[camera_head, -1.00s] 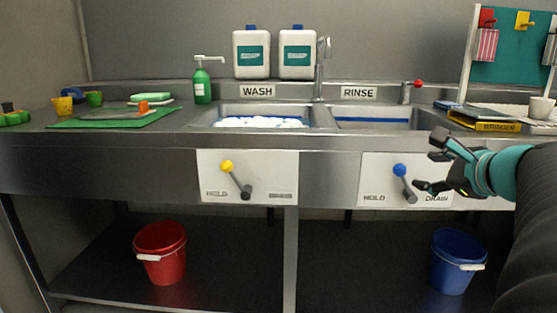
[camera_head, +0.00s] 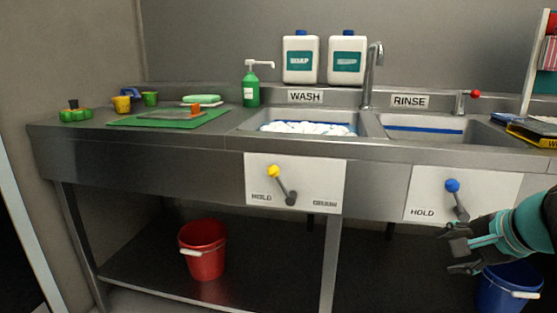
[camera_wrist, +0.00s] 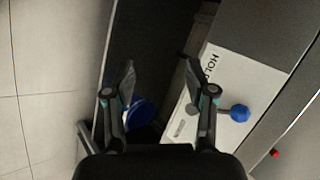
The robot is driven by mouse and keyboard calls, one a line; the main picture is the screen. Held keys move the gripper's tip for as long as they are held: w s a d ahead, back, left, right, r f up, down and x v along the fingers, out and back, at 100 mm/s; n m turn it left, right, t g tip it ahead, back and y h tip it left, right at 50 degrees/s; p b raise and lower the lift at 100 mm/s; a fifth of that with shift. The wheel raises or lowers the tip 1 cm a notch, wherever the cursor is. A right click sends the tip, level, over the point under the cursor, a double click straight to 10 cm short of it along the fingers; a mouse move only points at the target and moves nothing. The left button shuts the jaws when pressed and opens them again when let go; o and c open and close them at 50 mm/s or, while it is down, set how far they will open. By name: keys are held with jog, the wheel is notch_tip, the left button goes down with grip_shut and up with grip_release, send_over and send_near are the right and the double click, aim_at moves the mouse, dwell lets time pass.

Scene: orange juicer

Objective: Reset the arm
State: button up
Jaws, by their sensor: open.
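My gripper (camera_head: 462,247) is at the lower right of the head view, in front of the rinse side of the sink unit. It is open and holds nothing. In the wrist view its two fingers (camera_wrist: 160,88) stand apart, with the blue-knobbed lever (camera_wrist: 239,113) on its white panel beyond the right finger. In the head view this lever (camera_head: 455,195) sits just above the gripper. The gripper looks apart from the lever. Part of the panel's lettering is hidden by my gripper.
A yellow-knobbed lever (camera_head: 281,183) is on the left panel. A red bucket (camera_head: 203,250) and a blue bucket (camera_head: 508,289) stand below, the blue one partly hidden. The steel counter (camera_head: 140,142) carries a green mat (camera_head: 150,121), a green pump bottle (camera_head: 251,88) and two white jugs (camera_head: 300,60).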

jog(key=s+a+f+n+g, duration=0.1)
jog(key=s+a+f+n, duration=0.2)
jog(key=a+n, duration=0.2)
jog(key=s+a+f+n+g+h+p, duration=0.1)
jog(key=s+a+f+n, duration=0.1)
jog(key=s+a+n, duration=0.2)
jog(key=s+a+f+n+h, duration=0.1)
jog(key=s+a+f+n, duration=0.2)
jog(key=a+n, duration=0.3)
jog(key=shift+s+a+f+g, duration=0.4)
jog(key=shift+s+a, duration=0.2)
jog(key=shift+a, duration=0.55)
